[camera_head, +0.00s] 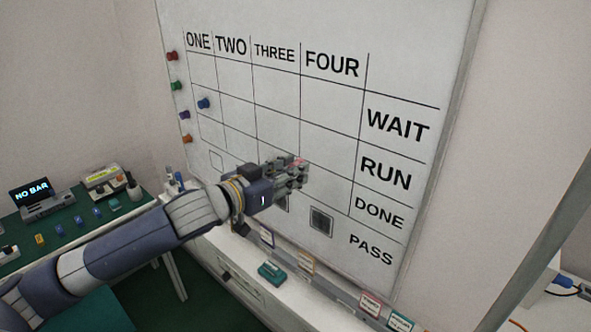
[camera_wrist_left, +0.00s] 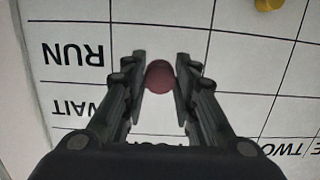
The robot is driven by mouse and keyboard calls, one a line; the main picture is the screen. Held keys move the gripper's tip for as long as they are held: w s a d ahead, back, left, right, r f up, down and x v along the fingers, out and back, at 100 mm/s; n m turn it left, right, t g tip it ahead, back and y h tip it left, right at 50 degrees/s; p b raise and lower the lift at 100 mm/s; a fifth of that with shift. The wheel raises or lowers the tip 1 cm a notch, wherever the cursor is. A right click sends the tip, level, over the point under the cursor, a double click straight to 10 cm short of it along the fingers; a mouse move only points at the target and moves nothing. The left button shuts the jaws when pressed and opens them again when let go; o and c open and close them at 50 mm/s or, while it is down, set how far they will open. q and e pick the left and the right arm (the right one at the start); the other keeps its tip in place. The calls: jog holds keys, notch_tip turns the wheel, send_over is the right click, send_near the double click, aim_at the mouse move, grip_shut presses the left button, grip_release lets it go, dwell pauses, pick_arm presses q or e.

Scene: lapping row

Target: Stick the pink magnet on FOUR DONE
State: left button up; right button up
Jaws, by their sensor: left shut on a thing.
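My left gripper (camera_head: 297,170) is in front of the whiteboard, near the left side of the FOUR column, around the RUN and DONE rows in the head view. It is shut on the round pink magnet (camera_wrist_left: 160,77), which sits between the fingertips in the left wrist view. A sliver of pink (camera_head: 300,161) shows at the fingers in the head view. In the wrist view the magnet appears against the FOUR column beside RUN. I cannot tell whether it touches the board. The whiteboard (camera_head: 335,98) has a printed grid; its DONE label (camera_head: 379,213) is clear at right.
A blue magnet (camera_head: 203,103) sits under ONE. Red (camera_head: 172,56), green (camera_head: 176,85), purple (camera_head: 184,114) and orange (camera_head: 186,138) magnets line the left edge. A yellow thing (camera_wrist_left: 268,4) shows on the board. A green-topped bench (camera_head: 75,240) stands left; a ledge with cards runs below.

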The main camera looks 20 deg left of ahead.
dwell(0.3)
pick_arm(q)
jog(key=n+h+p, duration=0.1)
jog(key=n+p, duration=0.4)
send_near(324, 188)
jog(key=shift+b+x, duration=2.05)
jog(key=shift+x, duration=0.95)
jog(key=shift+f, duration=0.1)
jog(key=o, duration=1.1)
